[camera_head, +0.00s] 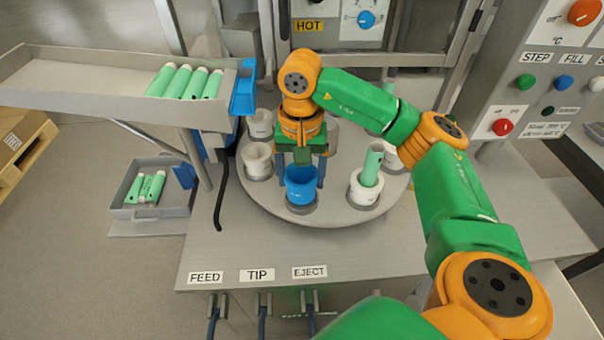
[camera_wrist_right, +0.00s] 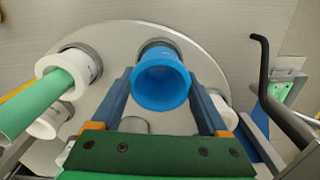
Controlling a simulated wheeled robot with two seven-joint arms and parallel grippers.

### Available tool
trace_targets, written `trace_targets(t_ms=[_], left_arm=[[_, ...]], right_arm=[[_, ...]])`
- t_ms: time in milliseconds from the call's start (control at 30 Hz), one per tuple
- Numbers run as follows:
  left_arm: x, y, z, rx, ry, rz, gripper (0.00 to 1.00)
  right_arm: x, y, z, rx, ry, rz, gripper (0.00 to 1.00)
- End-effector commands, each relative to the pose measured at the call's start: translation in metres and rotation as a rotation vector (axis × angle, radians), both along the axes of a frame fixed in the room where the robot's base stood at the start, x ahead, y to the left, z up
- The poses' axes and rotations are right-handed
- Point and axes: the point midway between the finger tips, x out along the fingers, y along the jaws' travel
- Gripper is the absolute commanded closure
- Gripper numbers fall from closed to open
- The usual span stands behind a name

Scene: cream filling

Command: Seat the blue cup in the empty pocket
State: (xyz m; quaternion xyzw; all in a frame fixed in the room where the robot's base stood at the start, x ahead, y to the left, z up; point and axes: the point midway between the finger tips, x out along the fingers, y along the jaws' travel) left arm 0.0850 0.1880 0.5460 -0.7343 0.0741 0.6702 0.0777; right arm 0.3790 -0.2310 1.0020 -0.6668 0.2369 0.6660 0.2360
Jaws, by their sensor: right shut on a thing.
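The blue cup (camera_head: 300,190) is upright at the front of the round grey turntable (camera_head: 260,205). Its open mouth also shows in the right wrist view (camera_wrist_right: 162,80). My right gripper (camera_head: 304,182) points down from above, with its two blue fingers on either side of the cup, shut on it. In the wrist view the right gripper (camera_wrist_right: 166,100) has the cup between its fingers. The cup's lower end is over a dark-rimmed pocket (camera_wrist_right: 155,46); I cannot tell whether its base rests on the pocket floor. My left gripper is not in view.
White cups stand around the turntable; a white cup (camera_head: 363,192) just right holds a green tube (camera_head: 371,166). More white cups (camera_head: 257,160) stand at left. A sloped tray (camera_head: 90,85) with green tubes is upper left. The table front (camera_head: 260,245) is clear.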

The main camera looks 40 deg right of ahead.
Motion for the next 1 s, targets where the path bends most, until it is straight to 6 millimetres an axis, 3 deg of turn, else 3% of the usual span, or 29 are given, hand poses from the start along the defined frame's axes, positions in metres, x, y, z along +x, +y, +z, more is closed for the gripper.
trace_targets(t_ms=[900,933,1000], left_arm=[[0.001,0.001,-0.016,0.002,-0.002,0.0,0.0],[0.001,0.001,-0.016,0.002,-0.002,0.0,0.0],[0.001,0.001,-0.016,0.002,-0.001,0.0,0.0]], right_arm=[[0.0,0.0,-0.019,0.001,-0.001,0.0,0.8],[0.0,0.0,-0.019,0.0,0.0,0.0,0.14],[0.0,0.0,-0.019,0.0,0.0,0.0,0.0]])
